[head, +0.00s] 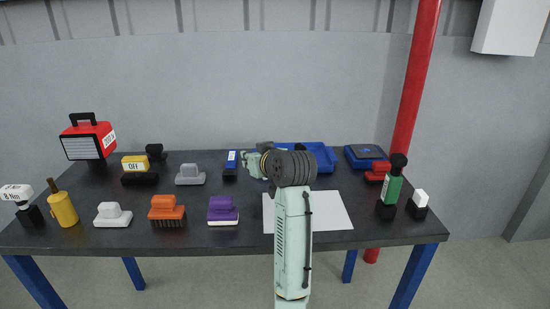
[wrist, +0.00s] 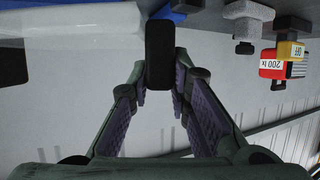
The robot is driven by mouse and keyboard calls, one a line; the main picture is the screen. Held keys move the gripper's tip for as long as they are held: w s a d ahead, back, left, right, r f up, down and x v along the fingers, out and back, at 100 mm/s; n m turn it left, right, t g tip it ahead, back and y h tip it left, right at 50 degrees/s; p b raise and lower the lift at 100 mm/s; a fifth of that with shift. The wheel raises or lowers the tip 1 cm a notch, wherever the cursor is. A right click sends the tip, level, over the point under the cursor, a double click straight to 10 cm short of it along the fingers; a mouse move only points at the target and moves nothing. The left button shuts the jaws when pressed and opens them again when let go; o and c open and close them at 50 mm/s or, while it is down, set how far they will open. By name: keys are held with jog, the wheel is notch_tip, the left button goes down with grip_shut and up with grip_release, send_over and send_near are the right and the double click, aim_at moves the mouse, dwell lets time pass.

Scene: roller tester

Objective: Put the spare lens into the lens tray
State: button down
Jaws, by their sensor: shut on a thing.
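My gripper (wrist: 160,88) is shut on a dark, upright block in the wrist view. This dark block (wrist: 160,48) sits between the fingertips, and I cannot tell from its shape alone whether it is the spare lens. In the head view my gripper (head: 250,163) is over the back middle of the table, left of a blue tray (head: 322,157) that looks like the lens tray. My arm hides part of the tray. The held block is not clear in the head view.
A white sheet (head: 335,212) lies in front of the tray. A blue and black labelled item (head: 230,165) stands left of my gripper. Brushes, including a purple one (head: 222,210), line the front left. A green bottle (head: 391,185) and blue case (head: 366,155) are at right.

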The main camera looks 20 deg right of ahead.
jog(key=w+d+p, duration=0.1)
jog(key=w+d, duration=0.2)
jog(key=w, duration=0.1)
jog(key=w+d+f+p, duration=0.1)
jog(key=w+d+p, duration=0.1)
jog(key=w+d, duration=0.1)
jog(key=w+d+p, duration=0.1)
jog(key=w+d, duration=0.3)
jog(key=w, duration=0.1)
jog(key=shift+d+f, duration=0.1)
jog(key=shift+f, duration=0.05)
notch_tip(320, 180, down, 3)
jog(key=shift+r+p, duration=0.15)
jog(key=shift+p, duration=0.8)
jog(key=shift+f, duration=0.4)
jog(key=shift+f, duration=0.25)
jog(key=c, duration=1.5)
grip_release()
